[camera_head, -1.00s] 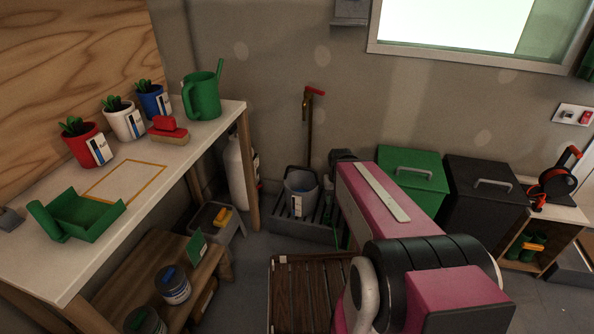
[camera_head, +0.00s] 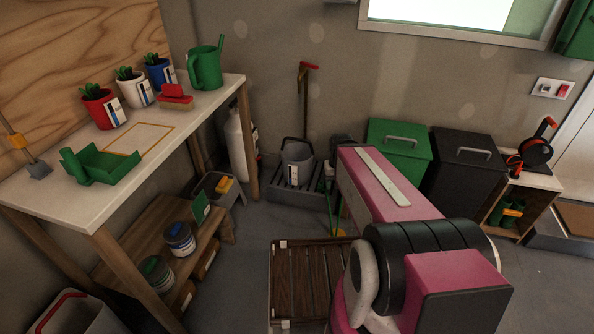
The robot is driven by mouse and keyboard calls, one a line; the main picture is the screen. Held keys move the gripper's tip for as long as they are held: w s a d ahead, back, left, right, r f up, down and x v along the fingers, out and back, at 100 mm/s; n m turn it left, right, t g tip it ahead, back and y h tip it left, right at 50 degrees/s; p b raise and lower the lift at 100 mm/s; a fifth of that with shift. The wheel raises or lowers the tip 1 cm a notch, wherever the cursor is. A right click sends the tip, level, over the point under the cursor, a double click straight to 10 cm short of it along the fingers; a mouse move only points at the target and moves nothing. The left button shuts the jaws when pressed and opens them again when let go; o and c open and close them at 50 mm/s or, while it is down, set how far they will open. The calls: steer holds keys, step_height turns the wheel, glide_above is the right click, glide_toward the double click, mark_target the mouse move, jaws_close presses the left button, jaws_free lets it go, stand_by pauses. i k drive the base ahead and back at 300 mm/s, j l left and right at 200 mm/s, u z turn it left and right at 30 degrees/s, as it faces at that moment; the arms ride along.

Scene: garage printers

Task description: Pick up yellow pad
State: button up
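A small yellow block (camera_head: 225,184), which may be the yellow pad, lies in a grey tub (camera_head: 206,193) on the floor by the workbench's right end. Another yellow patch (camera_head: 341,233) shows on the floor beside my arm, mostly hidden, and I cannot tell what it is. My pink and black arm stretches forward across the lower right middle. My gripper's fingers do not show; the far end of the arm is hidden behind its own links.
The workbench (camera_head: 68,204) at left holds pots, a red brush, a green dustpan and a watering can. A slatted wooden pallet (camera_head: 299,286) lies on the floor beside my arm. Green (camera_head: 390,160) and black (camera_head: 462,180) bins line the wall. Floor is clear at lower right.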

mark_target(225, 184)
steer(key=i+j+u, duration=0.1)
steer(key=i+u, duration=0.3)
steer(key=i, duration=0.45)
